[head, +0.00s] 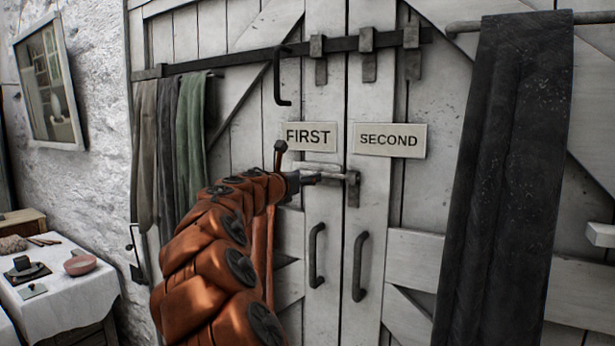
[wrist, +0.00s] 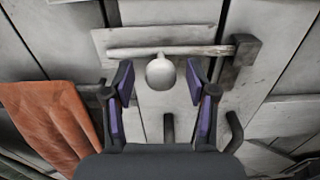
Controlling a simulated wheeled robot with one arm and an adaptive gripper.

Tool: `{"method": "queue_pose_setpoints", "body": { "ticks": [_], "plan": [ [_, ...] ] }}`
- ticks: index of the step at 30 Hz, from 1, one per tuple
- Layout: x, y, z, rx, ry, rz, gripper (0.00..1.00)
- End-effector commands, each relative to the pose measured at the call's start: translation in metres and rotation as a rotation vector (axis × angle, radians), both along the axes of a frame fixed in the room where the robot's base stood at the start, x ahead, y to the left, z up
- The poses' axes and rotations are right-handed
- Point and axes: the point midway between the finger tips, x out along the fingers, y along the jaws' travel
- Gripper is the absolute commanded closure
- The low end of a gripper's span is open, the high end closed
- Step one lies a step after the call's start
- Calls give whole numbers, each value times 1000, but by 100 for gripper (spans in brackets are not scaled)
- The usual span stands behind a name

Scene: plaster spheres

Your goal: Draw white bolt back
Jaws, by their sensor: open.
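The white bolt (head: 328,176) lies level across the two doors below the FIRST and SECOND signs. In the wrist view its bar (wrist: 195,50) reaches right into a dark bracket (wrist: 242,55), and its round pale knob (wrist: 160,73) sticks out toward me. My gripper (wrist: 159,65) is open, with one purple-padded finger on each side of the knob and a visible gap on both sides. In the head view my gripper (head: 292,181) is at the bolt's left end, and my arm hides part of the left door.
A dark bar (head: 260,55) with a hanging handle (head: 283,75) crosses the doors higher up. Two door handles (head: 317,255) (head: 359,266) hang below the bolt. A dark cloth (head: 510,170) hangs right, and several cloths (head: 189,130) hang left. A table (head: 85,300) stands at left.

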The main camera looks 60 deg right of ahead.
Motion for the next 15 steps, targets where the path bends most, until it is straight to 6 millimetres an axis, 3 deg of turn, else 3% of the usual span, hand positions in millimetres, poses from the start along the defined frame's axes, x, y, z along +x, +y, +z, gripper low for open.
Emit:
{"method": "queue_pose_setpoints", "body": {
  "ticks": [6, 15],
  "plan": [
    [0, -14, 1, 0, 0, -1, 43],
    [0, -15, 0, 0, -1, -1, 43]
  ]
}}
